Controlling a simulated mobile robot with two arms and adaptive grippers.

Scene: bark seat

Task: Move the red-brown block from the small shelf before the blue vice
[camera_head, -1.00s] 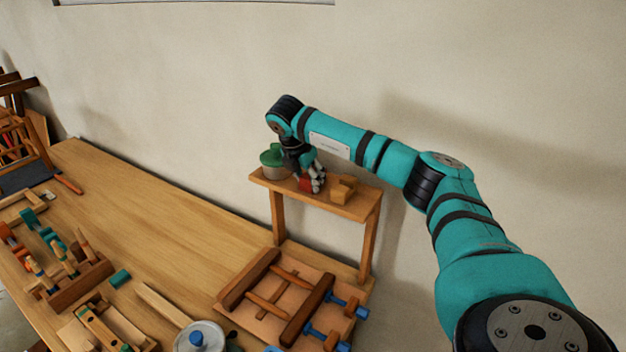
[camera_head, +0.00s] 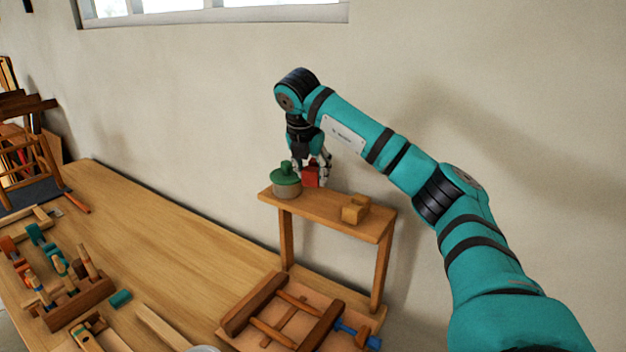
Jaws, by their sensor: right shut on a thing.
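My right gripper (camera_head: 312,170) is shut on the red-brown block (camera_head: 311,177) and holds it slightly above the small shelf (camera_head: 330,211), beside the green-lidded pot. The fingers hide part of the block. The small wooden shelf stands at the back of the bench. The blue vice (camera_head: 358,335) shows in part at the bottom of the view, at the right end of a wooden frame; its lower part is cut off. My left gripper is not in view.
A pot with a green lid (camera_head: 286,182) stands at the shelf's left end, and a yellow-brown wooden block (camera_head: 355,208) lies to the right. A wooden frame (camera_head: 282,312) lies below the shelf. A tool rack (camera_head: 75,303) stands at left. The bench middle (camera_head: 170,235) is mostly clear.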

